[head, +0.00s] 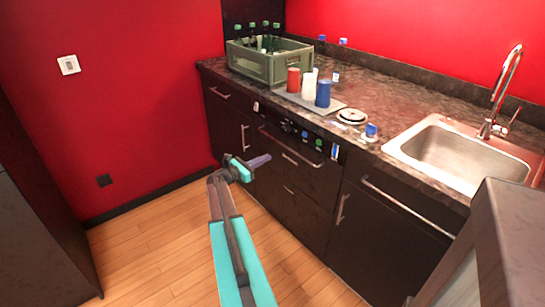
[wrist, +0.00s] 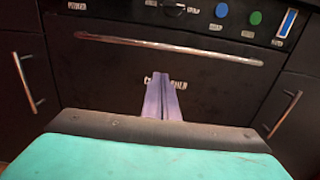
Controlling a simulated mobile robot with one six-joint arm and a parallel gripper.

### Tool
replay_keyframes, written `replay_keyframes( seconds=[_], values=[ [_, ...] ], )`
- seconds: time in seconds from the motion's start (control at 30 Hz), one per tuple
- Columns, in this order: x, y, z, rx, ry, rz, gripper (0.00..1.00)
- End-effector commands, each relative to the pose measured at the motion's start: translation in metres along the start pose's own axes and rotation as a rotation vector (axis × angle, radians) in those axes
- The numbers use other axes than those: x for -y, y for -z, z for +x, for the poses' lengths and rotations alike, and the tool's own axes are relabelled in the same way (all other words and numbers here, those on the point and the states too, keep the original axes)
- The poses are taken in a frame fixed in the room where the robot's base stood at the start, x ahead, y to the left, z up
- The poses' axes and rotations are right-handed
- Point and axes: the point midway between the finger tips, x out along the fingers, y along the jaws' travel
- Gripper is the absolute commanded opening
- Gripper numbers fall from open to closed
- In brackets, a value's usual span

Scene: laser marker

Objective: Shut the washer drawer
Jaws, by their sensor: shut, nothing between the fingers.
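The washer drawer (head: 284,169) is a dark front with a long metal bar handle, below a control panel in the counter's front. Its front also fills the middle of the wrist view (wrist: 110,75), with pale lettering partly hidden by my fingers. I cannot tell for sure whether it stands out from the neighbouring fronts. My gripper (head: 266,158) is in front of it, below the handle's left part. In the wrist view its purple fingers (wrist: 163,80) are shut together, empty, and point at the front below the handle. I cannot tell whether they touch it.
The control panel (wrist: 195,14) has green and blue buttons. Cabinets with bar handles flank the drawer. On the counter (head: 390,98) are a green bottle crate (head: 258,65), several cups on a tray, and a sink (head: 450,152). A dark block (head: 505,245) is at lower right. Wooden floor (head: 165,245) is clear.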

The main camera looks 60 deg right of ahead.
Motion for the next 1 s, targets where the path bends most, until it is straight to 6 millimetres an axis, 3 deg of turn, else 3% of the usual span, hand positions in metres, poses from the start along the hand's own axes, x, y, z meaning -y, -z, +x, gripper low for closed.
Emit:
replay_keyframes(
  seconds=[0.1,0.3,1.0],
  values=[
    [0.001,0.001,-0.018,-0.001,-0.001,0.000,0.00],
    [0.002,0.001,-0.034,-0.001,0.002,0.000,0.00],
    [0.000,0.000,-0.039,-0.001,-0.001,0.000,0.00]
  ],
)
